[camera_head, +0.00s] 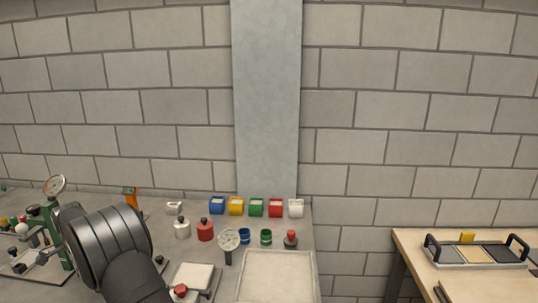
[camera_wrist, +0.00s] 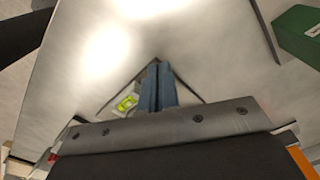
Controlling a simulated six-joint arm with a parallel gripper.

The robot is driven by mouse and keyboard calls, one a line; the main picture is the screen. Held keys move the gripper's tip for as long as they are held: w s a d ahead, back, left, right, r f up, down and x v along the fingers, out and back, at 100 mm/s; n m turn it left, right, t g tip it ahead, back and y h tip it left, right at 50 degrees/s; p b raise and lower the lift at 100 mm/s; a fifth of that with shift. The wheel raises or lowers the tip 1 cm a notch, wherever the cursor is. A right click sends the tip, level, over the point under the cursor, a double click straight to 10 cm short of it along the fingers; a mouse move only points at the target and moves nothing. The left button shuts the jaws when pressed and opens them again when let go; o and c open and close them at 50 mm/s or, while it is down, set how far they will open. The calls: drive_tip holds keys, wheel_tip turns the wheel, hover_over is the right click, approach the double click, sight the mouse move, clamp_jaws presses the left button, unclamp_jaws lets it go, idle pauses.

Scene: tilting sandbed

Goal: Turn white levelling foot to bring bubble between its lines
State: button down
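In the wrist view, the blue-grey fingers of my gripper (camera_wrist: 159,88) lie side by side with almost no gap, and nothing shows between them. They reach over a pale, shiny metal plate (camera_wrist: 80,65). A small level with a yellow-green vial (camera_wrist: 126,102) sits just left of the fingers. A bubble and lines are too small to read surely. I cannot make out the white levelling foot in the wrist view; it may be hidden by the fingers or the gripper body. In the head view my dark arm hides my gripper and the spot below it.
A green block (camera_wrist: 298,32) stands at the wrist view's right. In the head view, a green stand with a dial (camera_head: 55,185) is at left. Coloured bins (camera_head: 257,207), bottles (camera_head: 205,230) and a pale tray (camera_head: 275,252) occupy the bench. A wooden table (camera_head: 410,240) is right, across a gap.

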drive_tip(key=shift+a, duration=0.1)
drive_tip(key=shift+s+a, duration=0.2)
wheel_tip(320, 180, up, 6)
idle(0.7)
drive_tip(key=shift+s+d+f+n+t, duration=0.3)
drive_tip(key=shift+d+f+n+t, duration=0.2)
drive_tip(key=shift+f+n, duration=0.5)
drive_tip(key=shift+s+d+f+n+t, duration=0.25)
drive_tip(key=shift+d+f+n+t, duration=0.3)
drive_tip(key=shift+f+n, duration=0.5)
drive_tip(key=shift+s+d+f+n+t, duration=0.35)
drive_tip(key=shift+d+f+n, duration=0.25)
drive_tip(key=shift+f+n, duration=0.4)
drive_tip(key=shift+w+a, duration=0.1)
drive_tip(key=shift+w, duration=0.25)
